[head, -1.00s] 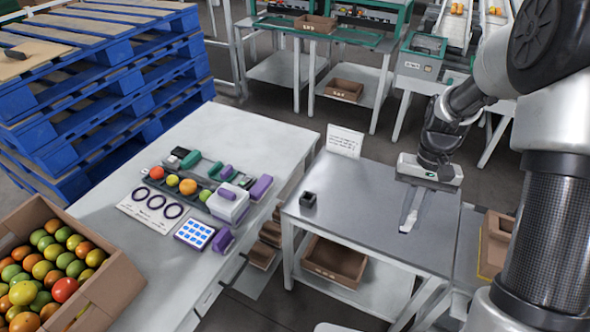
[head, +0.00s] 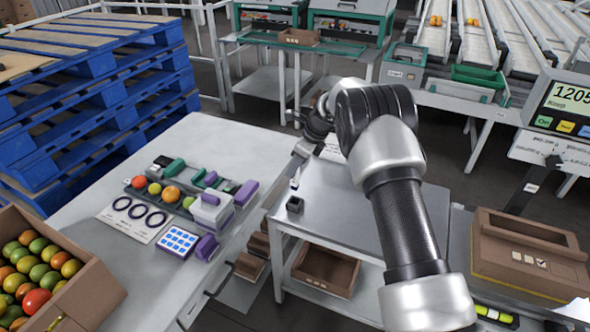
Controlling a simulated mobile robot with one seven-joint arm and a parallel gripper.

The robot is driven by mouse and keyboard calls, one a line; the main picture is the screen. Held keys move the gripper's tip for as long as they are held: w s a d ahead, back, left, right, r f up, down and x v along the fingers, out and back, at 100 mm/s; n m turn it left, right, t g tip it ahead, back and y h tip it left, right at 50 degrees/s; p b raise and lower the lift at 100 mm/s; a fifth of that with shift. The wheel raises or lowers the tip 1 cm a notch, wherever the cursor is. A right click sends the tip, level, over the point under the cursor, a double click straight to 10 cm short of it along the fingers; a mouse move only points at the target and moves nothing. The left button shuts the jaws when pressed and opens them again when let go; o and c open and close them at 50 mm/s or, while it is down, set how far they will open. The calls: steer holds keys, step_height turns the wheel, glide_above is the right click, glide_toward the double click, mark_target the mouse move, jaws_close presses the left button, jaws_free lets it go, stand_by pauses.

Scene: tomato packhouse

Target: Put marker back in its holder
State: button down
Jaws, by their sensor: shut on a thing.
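The holder is a small dark square cup (head: 295,205) on the left part of the grey metal table, and its open top faces up. My gripper (head: 295,182) is just above and behind the holder in the head view, pointing down. It is shut on the marker, of which little can be made out at this size. My own arm and wrist hide part of the hand. A small gap seems to lie between the fingertips and the holder, but contact cannot be ruled out.
The grey metal table (head: 345,220) is otherwise mostly clear, with a paper sign (head: 333,147) at its back edge. The white table (head: 250,140) at left holds tomatoes, rings and purple-handled tools.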

mark_target(295, 187)
steer(key=shift+f+b, duration=1.55)
steer(key=shift+f, duration=1)
steer(key=shift+f+b, duration=0.8)
steer(key=shift+f, duration=1)
steer(key=c, duration=1.6)
jaws_free()
steer(key=c, duration=0.3)
steer(key=shift+r, duration=0.1)
steer(key=shift+r+p, duration=2.4)
steer(key=shift+r, duration=1.05)
